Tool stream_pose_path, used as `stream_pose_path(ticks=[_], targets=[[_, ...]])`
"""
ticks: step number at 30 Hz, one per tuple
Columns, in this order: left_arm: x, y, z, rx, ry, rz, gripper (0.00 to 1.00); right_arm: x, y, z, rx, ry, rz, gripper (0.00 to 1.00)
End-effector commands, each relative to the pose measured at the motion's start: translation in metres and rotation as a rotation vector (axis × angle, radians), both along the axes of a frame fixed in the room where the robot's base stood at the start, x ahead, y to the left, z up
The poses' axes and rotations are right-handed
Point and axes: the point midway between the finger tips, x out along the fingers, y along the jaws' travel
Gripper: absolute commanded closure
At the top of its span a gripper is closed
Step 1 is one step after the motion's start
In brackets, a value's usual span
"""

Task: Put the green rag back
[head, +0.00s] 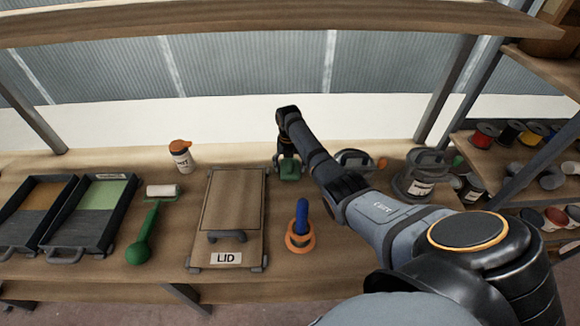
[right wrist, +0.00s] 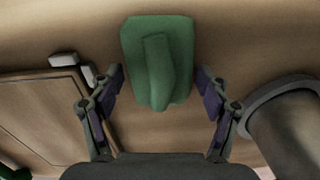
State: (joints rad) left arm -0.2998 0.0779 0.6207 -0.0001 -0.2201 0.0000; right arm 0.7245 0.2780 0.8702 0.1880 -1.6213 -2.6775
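The green rag (head: 290,173) lies on the workbench to the right of the lid box, below my right gripper. In the right wrist view the green rag (right wrist: 158,62) is a folded pad with a raised ridge. My right gripper (head: 287,160) points down over it. In the right wrist view my right gripper (right wrist: 160,88) is open, with one finger on each side of the rag and gaps between the fingers and the cloth. My left gripper is not in view.
A wooden box marked LID (head: 213,200) stands left of the rag. A blue-handled tool on an orange ring (head: 300,238) stands in front. A grey can (head: 422,178) is to the right. A white bottle (head: 181,157), a green-handled roller (head: 147,228) and paint trays (head: 75,245) are left.

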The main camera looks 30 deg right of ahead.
Motion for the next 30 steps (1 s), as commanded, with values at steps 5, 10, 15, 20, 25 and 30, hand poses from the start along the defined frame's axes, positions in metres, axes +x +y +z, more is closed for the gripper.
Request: stream_pose_path(ticks=[5, 10, 15, 20, 25, 30], targets=[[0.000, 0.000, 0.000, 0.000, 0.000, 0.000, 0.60, 0.000, 0.000, 0.000, 0.000, 0.000, 0.000, 0.10], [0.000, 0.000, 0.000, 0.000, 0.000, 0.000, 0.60, 0.000, 0.000, 0.000, 0.000, 0.000, 0.000, 0.10], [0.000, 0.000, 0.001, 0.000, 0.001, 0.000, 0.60, 0.001, 0.000, 0.014, -0.001, -0.003, 0.000, 0.10], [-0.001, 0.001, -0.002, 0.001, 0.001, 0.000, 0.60, 0.002, 0.001, 0.051, 0.000, -0.005, 0.000, 0.10], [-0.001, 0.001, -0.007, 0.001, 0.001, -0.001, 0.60, 0.002, 0.001, 0.091, -0.001, -0.004, 0.000, 0.10], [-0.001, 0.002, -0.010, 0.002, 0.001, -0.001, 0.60, 0.002, 0.002, 0.116, 0.000, -0.001, 0.000, 0.10]])
